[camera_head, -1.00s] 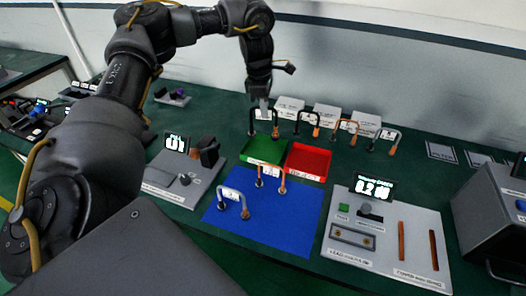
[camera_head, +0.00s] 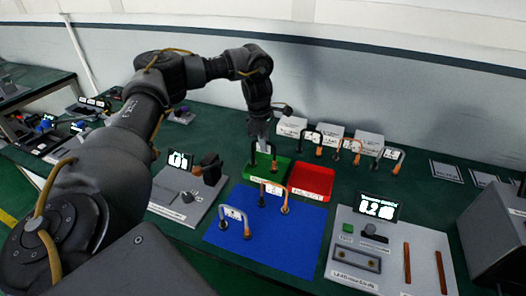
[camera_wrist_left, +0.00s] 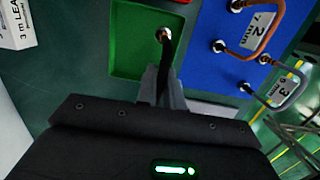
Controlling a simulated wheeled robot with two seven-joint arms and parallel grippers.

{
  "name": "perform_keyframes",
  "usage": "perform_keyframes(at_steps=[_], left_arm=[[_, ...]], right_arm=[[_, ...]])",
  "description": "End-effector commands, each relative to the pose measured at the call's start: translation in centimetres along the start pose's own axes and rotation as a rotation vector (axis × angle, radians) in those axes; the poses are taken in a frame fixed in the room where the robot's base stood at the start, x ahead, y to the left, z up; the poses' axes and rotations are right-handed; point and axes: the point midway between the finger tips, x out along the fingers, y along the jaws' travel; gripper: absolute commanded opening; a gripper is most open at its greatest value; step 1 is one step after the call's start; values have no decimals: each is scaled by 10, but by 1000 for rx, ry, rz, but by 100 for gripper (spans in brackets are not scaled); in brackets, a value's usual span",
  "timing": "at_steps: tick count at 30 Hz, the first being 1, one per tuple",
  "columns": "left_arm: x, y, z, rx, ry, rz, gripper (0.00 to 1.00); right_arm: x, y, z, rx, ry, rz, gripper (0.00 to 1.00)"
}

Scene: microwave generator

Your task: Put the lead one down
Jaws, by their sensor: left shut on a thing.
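My left gripper (camera_head: 262,138) is shut on a black U-shaped lead (camera_head: 253,155) and holds it at the green tray (camera_head: 284,164). In the left wrist view the gripper (camera_wrist_left: 163,85) points at the green tray (camera_wrist_left: 130,30), and the lead (camera_wrist_left: 166,50) shows edge-on with a copper-coloured end over the tray. I cannot tell whether the lead touches the tray floor. My right gripper is not in view.
A red tray (camera_head: 312,179) adjoins the green one. Two labelled leads stand on the blue mat (camera_head: 290,245) in front. Several more leads stand behind, near white boxes (camera_head: 330,134). Panels with displays flank the mat, including the right one (camera_head: 385,250).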

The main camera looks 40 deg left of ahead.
Motion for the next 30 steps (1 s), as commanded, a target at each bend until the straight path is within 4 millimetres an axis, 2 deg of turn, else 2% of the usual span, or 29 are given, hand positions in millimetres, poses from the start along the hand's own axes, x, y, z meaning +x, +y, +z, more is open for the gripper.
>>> perform_keyframes(at_steps=[8,20,21,26,30], left_arm=[[33,-1,-4,-1,2,-2,0],[39,0,-5,0,1,-1,0],[39,0,-5,0,1,-1,10],[39,0,-5,0,1,-1,31],[39,0,-5,0,1,-1,31]], right_arm=[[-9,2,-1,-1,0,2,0],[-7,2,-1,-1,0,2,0],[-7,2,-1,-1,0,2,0],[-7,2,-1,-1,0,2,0],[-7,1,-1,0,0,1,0]])
